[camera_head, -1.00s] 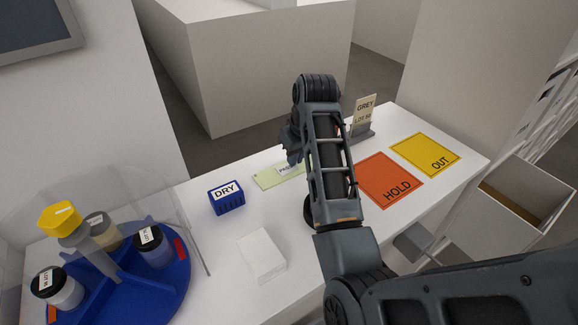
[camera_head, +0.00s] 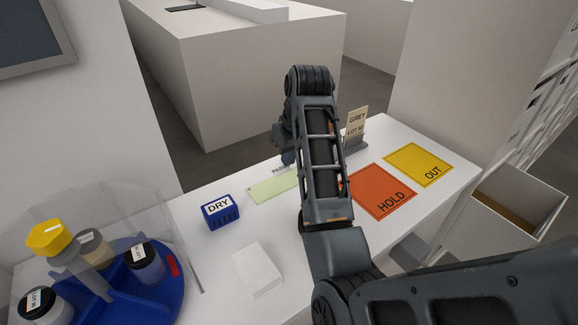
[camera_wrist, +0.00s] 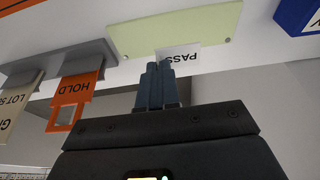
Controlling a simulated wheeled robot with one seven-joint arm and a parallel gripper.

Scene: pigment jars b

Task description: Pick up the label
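A small white label reading PASS (camera_wrist: 184,56) shows in the wrist view at my fingertips, in front of the near edge of the pale green mat. In the head view, a sliver of the label (camera_head: 279,169) shows beyond the mat's far edge, left of my arm. My gripper (camera_wrist: 160,68) has its two dark fingers together, shut on the label's edge; the label appears raised off the mat. The pale green mat (camera_head: 270,190) lies on the white table. My arm hides part of the mat and the fingertips in the head view.
A grey stand holds a GREY LOT card (camera_head: 356,122); an orange HOLD tag (camera_wrist: 74,98) hangs beside it in the wrist view. Orange HOLD (camera_head: 370,190) and yellow OUT (camera_head: 415,160) mats lie right. A blue DRY box (camera_head: 221,213), white block (camera_head: 256,270) and jar carousel (camera_head: 150,290) stand left.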

